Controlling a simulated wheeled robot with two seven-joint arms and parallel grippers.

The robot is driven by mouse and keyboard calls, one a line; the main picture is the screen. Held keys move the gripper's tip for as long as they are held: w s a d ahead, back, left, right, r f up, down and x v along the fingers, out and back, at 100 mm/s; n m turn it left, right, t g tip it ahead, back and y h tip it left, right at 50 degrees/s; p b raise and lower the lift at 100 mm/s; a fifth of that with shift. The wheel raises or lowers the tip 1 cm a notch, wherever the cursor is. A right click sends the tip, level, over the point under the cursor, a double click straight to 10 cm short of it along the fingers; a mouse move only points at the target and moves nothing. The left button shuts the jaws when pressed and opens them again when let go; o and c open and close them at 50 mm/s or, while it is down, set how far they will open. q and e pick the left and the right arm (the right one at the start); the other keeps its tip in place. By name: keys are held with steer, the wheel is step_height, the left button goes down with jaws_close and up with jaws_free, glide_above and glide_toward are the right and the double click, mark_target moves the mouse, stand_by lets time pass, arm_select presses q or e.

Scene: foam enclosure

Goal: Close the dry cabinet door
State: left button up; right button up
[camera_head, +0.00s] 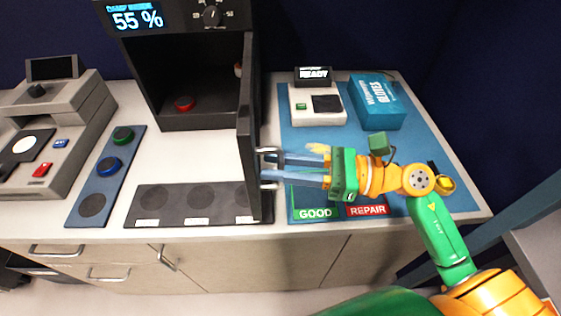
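The black dry cabinet (144,92) stands at the back of the counter, its display reading 55 %. Its door (248,130) is open, swung out toward me and seen nearly edge-on at the cabinet's right side. A metal handle (268,152) sticks out from the door's right face. My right gripper (276,168) reaches in from the right, its two fingers apart and pointing left at the handle. The fingertips are close to the door; I cannot tell whether they touch it or the handle. My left gripper is not in view.
Inside the cabinet is a red round piece (184,103). A dark mat (165,203) lies in front, left of the door. A blue strip (105,178) and grey machine (60,120) stand left. A blue box (377,103) and white device (316,112) stand on the blue mat at right.

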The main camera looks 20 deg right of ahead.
jaws_close()
steer(key=shift+f, duration=0.1)
stand_by(1.1)
